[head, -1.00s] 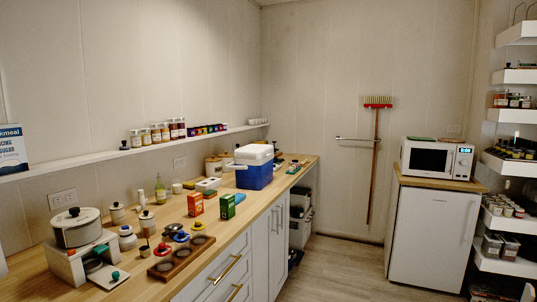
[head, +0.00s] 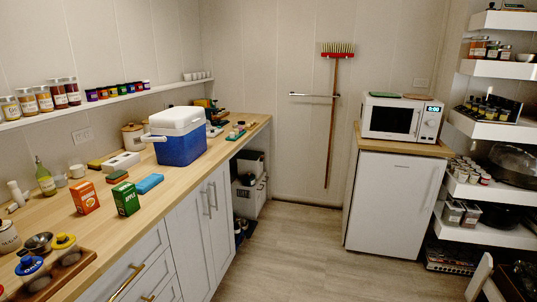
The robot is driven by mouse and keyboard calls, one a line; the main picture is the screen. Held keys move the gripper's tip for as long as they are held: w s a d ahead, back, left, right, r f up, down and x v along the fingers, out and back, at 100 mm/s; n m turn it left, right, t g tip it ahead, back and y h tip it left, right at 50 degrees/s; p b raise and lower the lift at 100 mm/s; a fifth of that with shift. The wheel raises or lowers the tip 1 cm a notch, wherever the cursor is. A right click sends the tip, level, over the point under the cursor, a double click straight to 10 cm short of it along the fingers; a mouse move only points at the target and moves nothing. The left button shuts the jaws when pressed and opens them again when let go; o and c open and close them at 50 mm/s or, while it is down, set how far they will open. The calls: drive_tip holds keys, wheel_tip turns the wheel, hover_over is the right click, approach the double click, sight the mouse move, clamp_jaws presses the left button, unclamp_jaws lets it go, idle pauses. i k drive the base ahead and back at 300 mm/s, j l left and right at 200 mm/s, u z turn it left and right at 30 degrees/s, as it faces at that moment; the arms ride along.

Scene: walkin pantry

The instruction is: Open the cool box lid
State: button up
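The cool box (head: 181,148) stands on the wooden counter in the left middle of the head view. It has a blue body and a white lid (head: 176,118), and the lid lies shut on top. A white handle (head: 152,138) shows at its left side. My gripper is not in view.
An orange box (head: 84,198), a green box (head: 126,198) and a blue sponge-like block (head: 150,183) stand on the counter (head: 60,212) in front of the cool box. A microwave (head: 400,118) sits on a white fridge (head: 392,203) at right. The floor (head: 300,245) between is clear.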

sight(177, 116)
drive_tip(key=i+l, duration=0.1)
drive_tip(key=i, duration=0.5)
drive_tip(key=i+l, duration=0.1)
drive_tip(key=i, duration=0.55)
drive_tip(key=i+l, duration=0.1)
drive_tip(key=i, duration=0.5)
drive_tip(key=j+u, duration=0.05)
